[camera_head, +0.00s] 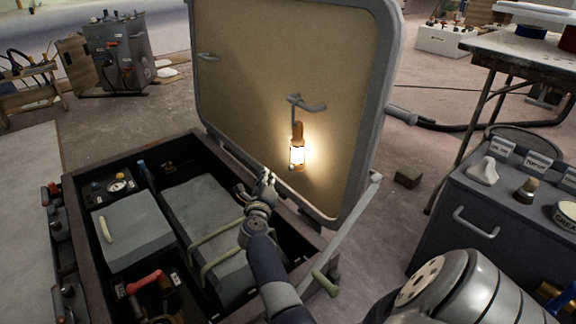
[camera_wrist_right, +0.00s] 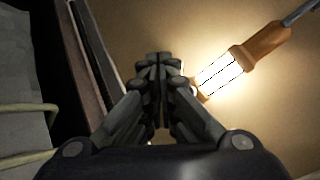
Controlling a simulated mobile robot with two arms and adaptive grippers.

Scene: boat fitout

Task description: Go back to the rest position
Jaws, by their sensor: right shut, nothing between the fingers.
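My right gripper (camera_head: 268,178) is shut and empty in the head view, above the open floor locker and in front of its raised hatch lid (camera_head: 350,120). In the right wrist view its fingers (camera_wrist_right: 158,62) are together with nothing between them. A lit work lamp (camera_head: 297,155) with an orange handle hangs from a hook (camera_head: 305,103) on the inside of the lid. The lamp also shows in the right wrist view (camera_wrist_right: 220,75), to the right of the fingertips. I cannot tell whether they touch. My left gripper is not in view.
The open locker (camera_head: 225,312) below my right arm holds grey boxes, a gauge and a red-handled part. A lid stay (camera_head: 350,235) runs along the right side. A dark cabinet (camera_head: 480,250) with small parts on top stands at the right. A workbench (camera_head: 525,48) is behind it.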

